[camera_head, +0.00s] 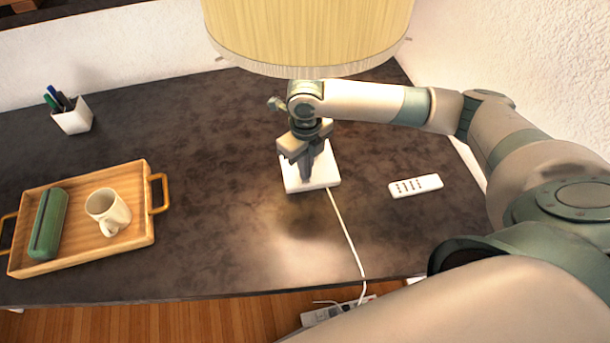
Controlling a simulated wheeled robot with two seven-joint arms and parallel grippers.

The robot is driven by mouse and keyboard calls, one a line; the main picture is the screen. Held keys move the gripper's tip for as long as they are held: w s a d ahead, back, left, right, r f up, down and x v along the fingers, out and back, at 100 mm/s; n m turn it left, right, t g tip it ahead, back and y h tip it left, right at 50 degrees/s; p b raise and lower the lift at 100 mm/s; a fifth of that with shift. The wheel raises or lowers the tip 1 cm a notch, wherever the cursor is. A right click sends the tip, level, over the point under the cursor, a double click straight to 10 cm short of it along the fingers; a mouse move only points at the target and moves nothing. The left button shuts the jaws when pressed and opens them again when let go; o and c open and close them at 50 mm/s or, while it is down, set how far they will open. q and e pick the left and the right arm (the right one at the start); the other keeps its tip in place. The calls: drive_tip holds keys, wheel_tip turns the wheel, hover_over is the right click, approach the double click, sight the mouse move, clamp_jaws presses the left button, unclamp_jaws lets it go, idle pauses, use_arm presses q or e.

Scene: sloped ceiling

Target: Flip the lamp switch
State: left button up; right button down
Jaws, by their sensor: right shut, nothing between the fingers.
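The lamp has a large pale yellow ribbed shade (305,30) at the top of the view and a white square base (326,176) on the dark desk. A white cord runs from the base toward the desk's front edge. My right gripper (304,173) is under the shade, pointing down over the base, with its fingers shut and empty. I cannot tell whether the fingertips touch the base. No switch can be made out; my right gripper covers part of the base. My left gripper is not in view.
A wooden tray (140,238) with a white mug (107,211) and a green case (48,224) sits at the left. A white pen cup (73,117) stands behind it. A white remote (415,186) lies right of the base. A power strip (335,310) is below the desk (200,270).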

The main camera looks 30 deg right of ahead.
drive_tip(key=shift+f+b, duration=0.35)
drive_tip(key=shift+f, duration=0.4)
idle(1.2)
drive_tip(key=shift+r, duration=0.1)
wheel_tip(320, 180, up, 7)
drive_tip(key=p, duration=0.7)
idle(0.9)
